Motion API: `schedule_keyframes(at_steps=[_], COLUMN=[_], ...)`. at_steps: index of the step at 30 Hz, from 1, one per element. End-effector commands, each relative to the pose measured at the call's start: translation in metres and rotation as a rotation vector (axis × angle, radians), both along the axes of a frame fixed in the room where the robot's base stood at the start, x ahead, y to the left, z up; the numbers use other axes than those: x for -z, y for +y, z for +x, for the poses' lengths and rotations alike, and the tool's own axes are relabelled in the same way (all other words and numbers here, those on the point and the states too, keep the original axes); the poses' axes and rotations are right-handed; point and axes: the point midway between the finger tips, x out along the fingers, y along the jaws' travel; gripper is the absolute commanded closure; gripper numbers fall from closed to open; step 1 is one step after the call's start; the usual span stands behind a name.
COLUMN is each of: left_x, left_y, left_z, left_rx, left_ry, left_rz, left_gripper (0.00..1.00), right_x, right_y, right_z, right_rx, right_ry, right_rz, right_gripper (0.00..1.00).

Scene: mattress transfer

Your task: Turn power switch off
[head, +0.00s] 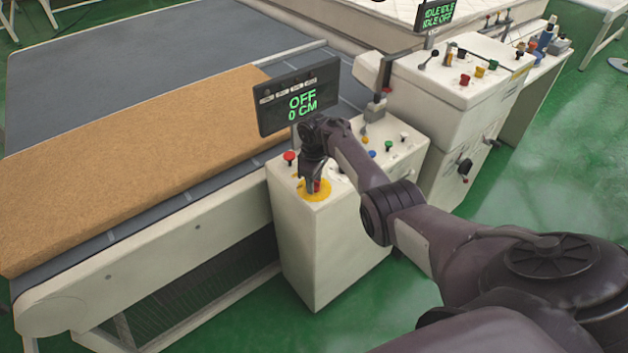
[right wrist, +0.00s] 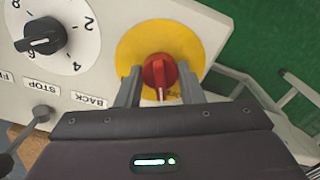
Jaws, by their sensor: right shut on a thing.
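The red power switch knob (right wrist: 158,72) sits on a round yellow plate (right wrist: 130,50) in the right wrist view. In the head view the yellow plate (head: 318,196) is on the near corner of the white control box (head: 322,245), with a bit of the red knob showing under my gripper. My right gripper (head: 316,184) points down over it and is shut on the red knob, one finger on each side. The knob's white mark points toward my gripper body in the wrist view. The display (head: 300,98) on the box reads "OFF" and "0 CM". My left gripper is not in view.
A black dial (right wrist: 40,37) and STOP and BACK labels are beside the yellow plate. A red button (head: 289,157) and other controls stand on the box. A conveyor table with a brown mattress (head: 130,165) is left; a second console (head: 460,75) is behind.

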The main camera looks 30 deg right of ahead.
Motion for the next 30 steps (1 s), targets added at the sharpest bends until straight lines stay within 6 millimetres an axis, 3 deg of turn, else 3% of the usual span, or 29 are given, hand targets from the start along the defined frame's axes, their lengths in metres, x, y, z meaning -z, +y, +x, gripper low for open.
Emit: schedule_keyframes(at_steps=[13, 30], left_x=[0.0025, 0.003], left_y=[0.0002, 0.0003], left_z=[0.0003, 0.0], left_rx=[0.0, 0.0], left_ry=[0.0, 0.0], left_rz=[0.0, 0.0], left_gripper=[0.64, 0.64], right_x=[-0.0008, -0.0017], right_y=[-0.0011, -0.0007], right_z=[0.0006, 0.0012], right_rx=[-0.288, -0.36], right_ry=[-0.002, -0.003], right_rz=[-0.001, -0.001], right_gripper=[0.88, 0.88])
